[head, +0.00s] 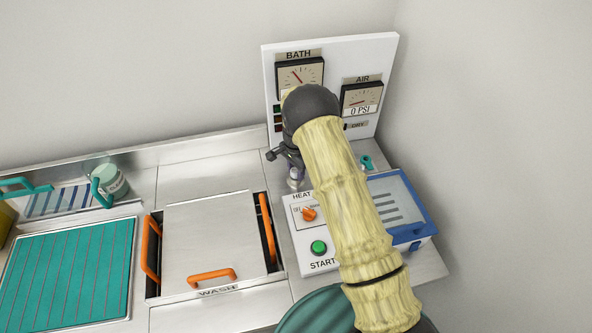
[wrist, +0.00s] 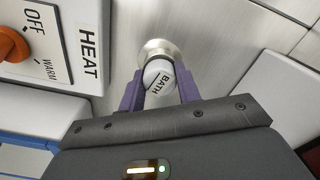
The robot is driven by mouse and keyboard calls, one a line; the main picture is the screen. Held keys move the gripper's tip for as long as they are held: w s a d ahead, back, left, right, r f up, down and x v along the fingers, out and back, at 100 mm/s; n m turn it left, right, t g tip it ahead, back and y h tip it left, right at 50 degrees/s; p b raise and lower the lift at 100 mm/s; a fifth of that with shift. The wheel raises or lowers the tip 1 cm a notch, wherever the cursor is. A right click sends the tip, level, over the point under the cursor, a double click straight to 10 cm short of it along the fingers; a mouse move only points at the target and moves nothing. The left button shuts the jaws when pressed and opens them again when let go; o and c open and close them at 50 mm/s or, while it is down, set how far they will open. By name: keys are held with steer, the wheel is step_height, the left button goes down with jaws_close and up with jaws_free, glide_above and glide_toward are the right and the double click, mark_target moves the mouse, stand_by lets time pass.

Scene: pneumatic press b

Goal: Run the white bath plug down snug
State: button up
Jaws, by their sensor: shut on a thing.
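In the head view my gripper (head: 294,172) points down beside the heat panel, and my arm covers part of the area. How far the plug is seated in the fitting cannot be told.
The heat panel (head: 328,258) with an orange knob (head: 309,214) and green start button (head: 319,247) stands right beside the gripper. A blue-rimmed tray (head: 412,238) is further right. The gauge board (head: 366,56) rises behind. A lidded wash bay (head: 208,240) lies left.

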mark_target(296, 170)
steer(key=shift+m, duration=0.8)
steer(key=shift+m, duration=0.6)
steer(key=o, duration=0.8)
steer(key=shift+o, duration=0.2)
steer(key=shift+r, duration=0.15)
step_height(296, 170, up, 12)
steer(key=shift+f, duration=0.2)
